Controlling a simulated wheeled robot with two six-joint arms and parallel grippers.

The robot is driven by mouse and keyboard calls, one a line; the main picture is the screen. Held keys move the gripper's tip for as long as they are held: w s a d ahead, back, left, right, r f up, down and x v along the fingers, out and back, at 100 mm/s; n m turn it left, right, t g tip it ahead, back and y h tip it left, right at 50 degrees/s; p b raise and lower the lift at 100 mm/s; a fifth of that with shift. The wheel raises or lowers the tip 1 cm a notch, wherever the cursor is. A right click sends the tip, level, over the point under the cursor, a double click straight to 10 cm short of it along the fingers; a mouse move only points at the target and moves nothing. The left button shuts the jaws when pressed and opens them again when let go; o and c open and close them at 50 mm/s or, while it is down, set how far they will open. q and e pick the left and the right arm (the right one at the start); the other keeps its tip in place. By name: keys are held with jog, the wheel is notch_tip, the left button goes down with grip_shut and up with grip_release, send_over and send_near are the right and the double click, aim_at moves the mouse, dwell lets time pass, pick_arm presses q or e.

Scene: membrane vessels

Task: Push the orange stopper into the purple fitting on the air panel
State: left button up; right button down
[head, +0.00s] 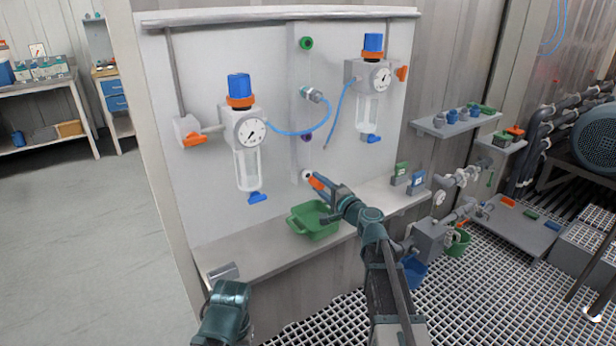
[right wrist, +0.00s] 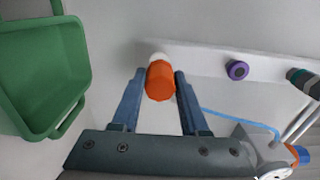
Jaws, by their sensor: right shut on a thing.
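The orange stopper (right wrist: 160,82) sits between the fingers of my right gripper (right wrist: 156,100), which is shut on it. In the head view the stopper (head: 316,183) and my right gripper (head: 326,193) are low in front of the air panel (head: 215,58). The stopper's far end is at a white fitting (right wrist: 158,57) on the panel's rail; whether it is in it or only in front of it, I cannot tell. The purple fitting (head: 307,137) is higher on the rail, apart from the stopper. It shows right of the stopper in the right wrist view (right wrist: 237,70). Part of my left arm shows, not its fingers.
A green tray (head: 314,222) stands on the shelf just below my right gripper. Two gauge units (head: 246,130) (head: 372,82) flank the rail. A blue hose (head: 300,131) with a grey end piece hangs near the purple fitting. A green fitting (head: 306,43) is at the rail's top.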

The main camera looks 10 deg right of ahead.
aim_at(322, 186)
jog(key=shift+v, duration=1.65)
